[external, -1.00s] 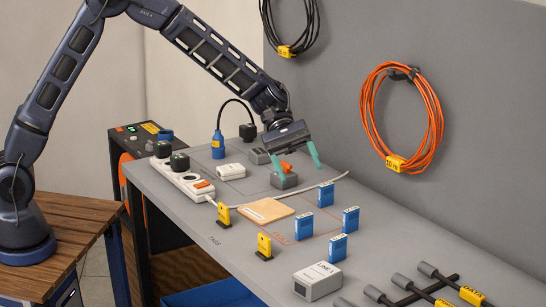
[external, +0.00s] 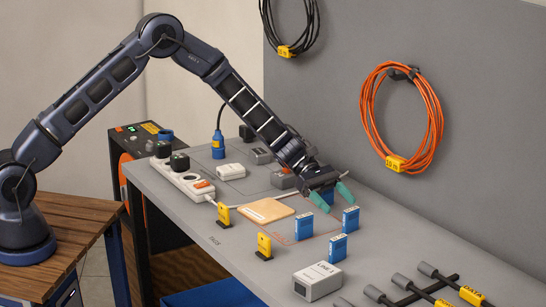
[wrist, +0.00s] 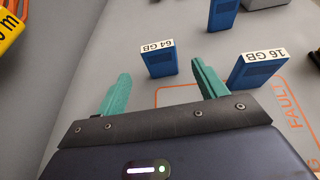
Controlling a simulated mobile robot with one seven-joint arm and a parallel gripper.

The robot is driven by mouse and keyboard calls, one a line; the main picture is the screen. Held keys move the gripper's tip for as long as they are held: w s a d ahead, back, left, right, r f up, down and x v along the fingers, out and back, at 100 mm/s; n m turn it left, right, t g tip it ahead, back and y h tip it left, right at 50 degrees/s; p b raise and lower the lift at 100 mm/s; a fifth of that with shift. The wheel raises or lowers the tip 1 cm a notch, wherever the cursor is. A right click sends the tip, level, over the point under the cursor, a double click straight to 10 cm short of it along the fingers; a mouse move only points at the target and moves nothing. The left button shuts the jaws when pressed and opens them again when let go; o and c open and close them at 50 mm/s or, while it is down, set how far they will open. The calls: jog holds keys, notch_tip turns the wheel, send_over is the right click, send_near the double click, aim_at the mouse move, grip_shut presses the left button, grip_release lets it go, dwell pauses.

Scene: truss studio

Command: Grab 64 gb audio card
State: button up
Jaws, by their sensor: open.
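The 64 GB card (wrist: 159,60) is a small upright blue block with a white label on top. It stands ahead of my gripper's fingertips in the wrist view; in the external view it appears to be the blue card nearest the wall (external: 351,220). A 16 GB card (wrist: 256,70) stands to its right in the wrist view, at left in the external view (external: 304,227). A third blue card (external: 338,247) has an unreadable label. My gripper (external: 333,196) is open and empty, above and short of the 64 GB card, with its green fingers apart.
A white LINE 1 box (external: 317,281), yellow tags (external: 264,246), a tan board (external: 266,210) and a power strip (external: 184,180) are on the grey bench. The wall behind holds an orange cable coil (external: 370,110). Bench between the wall and the cards is clear.

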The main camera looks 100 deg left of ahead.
aim_at(353, 233)
jog(key=x, duration=0.8)
jog(key=shift+f, duration=0.2)
jog(key=c, duration=1.1)
